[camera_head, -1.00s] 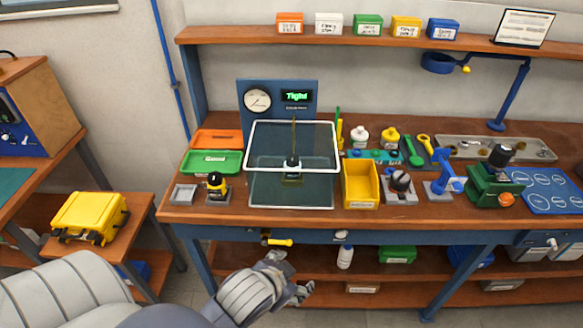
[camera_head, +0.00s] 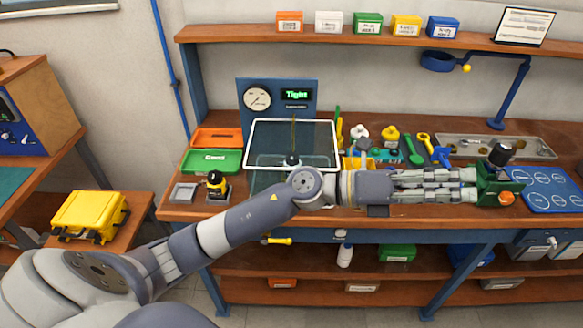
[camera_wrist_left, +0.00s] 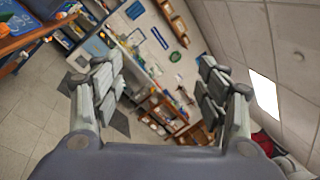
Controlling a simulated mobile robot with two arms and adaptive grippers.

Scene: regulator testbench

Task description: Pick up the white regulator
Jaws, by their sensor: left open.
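A small white rounded part (camera_head: 360,132), which looks like the white regulator, stands at the back of the bench beside a similar yellow part (camera_head: 390,134). My left arm reaches across the front of the bench from the left. My left gripper (camera_head: 470,185) is open, in front of and to the right of the white part and apart from it, pointing right toward the green vise (camera_head: 488,193). The left wrist view shows the spread, empty fingers (camera_wrist_left: 156,62) and the room beyond, with no white regulator that I can make out. My right gripper is not in view.
The arm covers part of the yellow bin (camera_head: 358,162) and the fixtures beside it. A clear framed shield (camera_head: 310,145) stands mid-bench by the gauge panel (camera_head: 257,98). A black-and-yellow regulator (camera_head: 216,183) stands at left. Above runs a shelf (camera_head: 380,40) with small boxes.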

